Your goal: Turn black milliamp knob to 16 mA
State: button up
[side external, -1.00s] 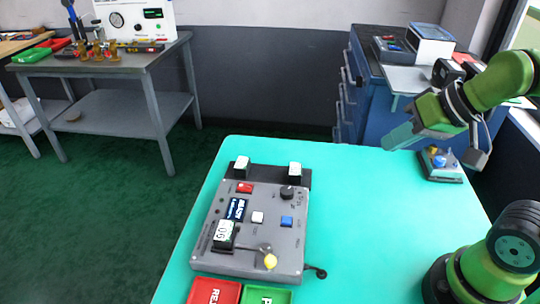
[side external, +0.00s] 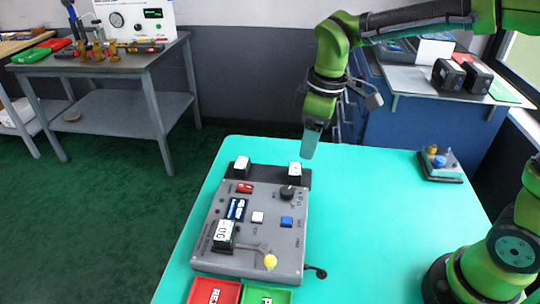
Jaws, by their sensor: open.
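The black milliamp knob (side external: 288,192) sits at the upper right of the grey control panel (side external: 208,258). The marks around it are too small to read. My gripper (side external: 309,145) points down above the panel's back right corner, a little above and behind the knob and apart from it. Its jaws are open and nothing shows between them. A small dark display (side external: 236,209) is on the panel, with blurred text.
Red (side external: 212,292) and green (side external: 266,295) trays lie in front. The turquoise table's right side is mostly clear.

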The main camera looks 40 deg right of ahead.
aim_at(286, 190)
jog(key=w+a+n+g, duration=0.15)
jog(key=w+n, duration=0.25)
jog(key=n, duration=0.4)
jog(key=shift+h, duration=0.3)
jog(key=f, duration=1.6)
jog(key=shift+w+a, duration=0.1)
jog(key=shift+a, duration=0.25)
jog(key=shift+c, duration=0.4)
jog(key=shift+r, duration=0.1)
jog(key=c, duration=1)
